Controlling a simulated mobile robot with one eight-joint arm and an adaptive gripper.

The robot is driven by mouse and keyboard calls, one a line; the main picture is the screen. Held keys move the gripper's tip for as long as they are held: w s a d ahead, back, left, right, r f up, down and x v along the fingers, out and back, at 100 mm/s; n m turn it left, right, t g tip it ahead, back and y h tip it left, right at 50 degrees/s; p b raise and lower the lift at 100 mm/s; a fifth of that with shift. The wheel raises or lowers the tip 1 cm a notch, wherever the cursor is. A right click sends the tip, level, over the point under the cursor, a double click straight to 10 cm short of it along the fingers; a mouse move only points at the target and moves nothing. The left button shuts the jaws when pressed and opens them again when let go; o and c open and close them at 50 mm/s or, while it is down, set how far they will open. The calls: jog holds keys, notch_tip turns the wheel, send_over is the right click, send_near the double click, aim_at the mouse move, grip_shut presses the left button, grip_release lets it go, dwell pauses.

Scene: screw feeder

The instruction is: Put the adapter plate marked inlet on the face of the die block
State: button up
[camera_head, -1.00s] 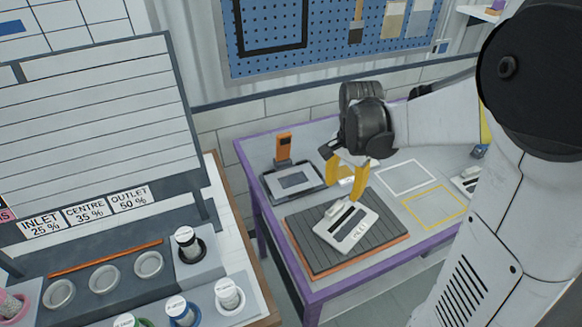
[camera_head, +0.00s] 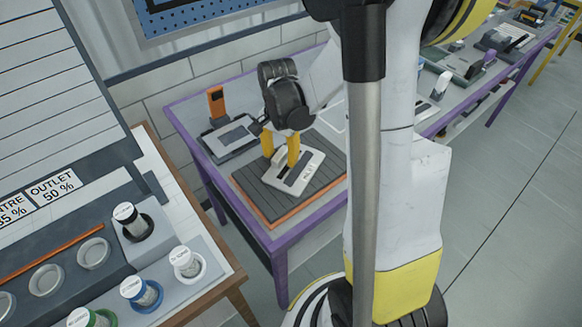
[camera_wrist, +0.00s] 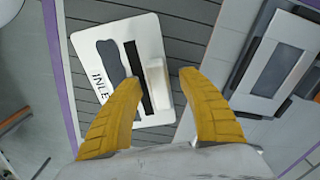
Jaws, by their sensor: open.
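The inlet adapter plate (camera_head: 300,182) is white, with a dark slot, a raised white grip block and printed lettering. It lies flat on a dark slatted mat. In the wrist view the plate (camera_wrist: 85,45) shows "INLE", the rest hidden behind a finger. My gripper (camera_head: 281,163) is open above the plate. In the wrist view my gripper's (camera_wrist: 159,80) yellow fingers stand on either side of the grip block (camera_wrist: 158,85); I cannot tell whether they touch it. A grey block with a framed face (camera_head: 229,137), perhaps the die block, stands at the table's back left.
The slatted mat (camera_head: 254,188) has an orange edge and lies on a purple-edged table (camera_head: 190,140). An orange upright piece (camera_head: 216,103) stands behind the grey block. A bench with several labelled jars (camera_head: 187,262) is at the left.

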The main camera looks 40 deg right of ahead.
jog(key=shift+c, duration=0.2)
jog(key=shift+r, duration=0.1)
grip_shut()
